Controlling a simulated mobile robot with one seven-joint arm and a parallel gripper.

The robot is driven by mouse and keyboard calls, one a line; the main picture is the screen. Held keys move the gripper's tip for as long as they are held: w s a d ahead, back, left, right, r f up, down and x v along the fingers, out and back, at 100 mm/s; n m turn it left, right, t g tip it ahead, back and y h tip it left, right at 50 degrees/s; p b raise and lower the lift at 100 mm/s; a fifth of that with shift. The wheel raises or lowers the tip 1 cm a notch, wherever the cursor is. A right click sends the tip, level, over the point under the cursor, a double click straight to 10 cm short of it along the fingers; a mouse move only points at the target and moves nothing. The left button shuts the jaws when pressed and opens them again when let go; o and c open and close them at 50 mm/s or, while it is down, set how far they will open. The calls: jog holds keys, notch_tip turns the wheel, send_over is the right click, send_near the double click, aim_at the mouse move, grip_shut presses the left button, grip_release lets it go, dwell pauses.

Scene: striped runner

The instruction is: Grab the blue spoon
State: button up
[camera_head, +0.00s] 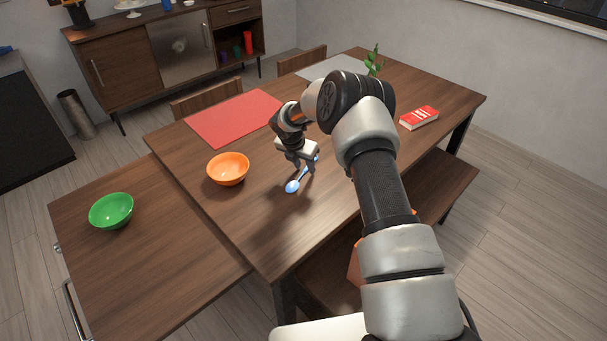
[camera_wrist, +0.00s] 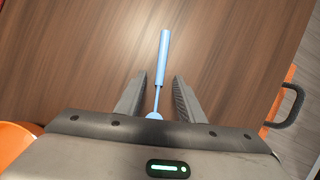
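The blue spoon (camera_head: 293,186) lies on the wooden dining table (camera_head: 400,85), its bowl toward the front in the head view. My gripper (camera_head: 304,169) is over the spoon's handle side, pointing down. In the wrist view the spoon's handle (camera_wrist: 163,58) runs away from me, and its neck lies between the two fingers of my gripper (camera_wrist: 158,95). The fingers are open, with a gap on both sides of the spoon. Most of the spoon's bowl is hidden behind the gripper body in the wrist view. I cannot tell the exact height of the fingertips above the table.
An orange bowl (camera_head: 228,169) stands left of the spoon, near a red placemat (camera_head: 235,118). A green bowl (camera_head: 111,210) sits on the lower wooden surface (camera_head: 150,260) at left. A red book (camera_head: 419,117) and a plant (camera_head: 373,62) are farther right. The table around the spoon is clear.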

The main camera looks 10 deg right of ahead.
jog(key=shift+w+f, duration=0.1)
jog(key=shift+f, duration=0.25)
jog(key=shift+c, duration=0.4)
grip_shut()
jog(key=shift+r, duration=0.15)
